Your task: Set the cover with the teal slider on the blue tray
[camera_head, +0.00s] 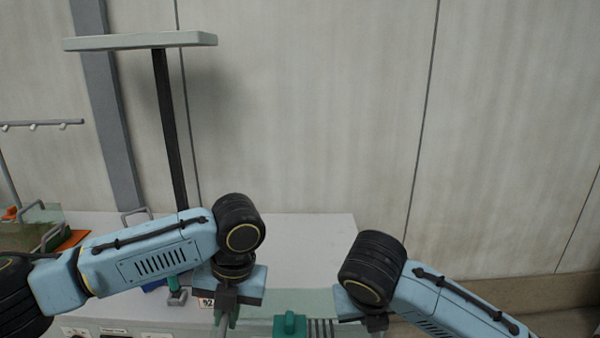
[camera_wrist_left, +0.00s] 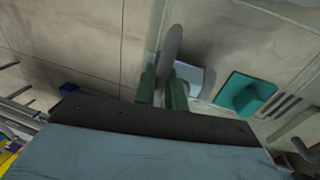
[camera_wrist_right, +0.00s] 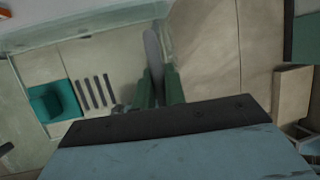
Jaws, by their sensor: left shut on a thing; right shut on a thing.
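The cover (camera_head: 258,325) is a pale panel at the bottom middle of the head view, with a teal slider (camera_head: 290,323) and dark slots beside it. Its slider also shows in the left wrist view (camera_wrist_left: 240,93) and the right wrist view (camera_wrist_right: 55,102). My left gripper (camera_head: 223,318) is shut on a grey handle at the cover's left side. My right gripper (camera_wrist_right: 160,88) is shut on a grey handle at its right side. In the head view its fingers are mostly cut off. A small blue patch (camera_head: 153,286) shows below my left arm; I cannot tell if it is the blue tray.
A pale bench top (camera_head: 310,240) lies behind the grippers, its right part bare. A post with a flat top plate (camera_head: 140,41) rises behind my left arm. An orange tray (camera_head: 72,240) and a green item with handles are at far left. A wall closes the back.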

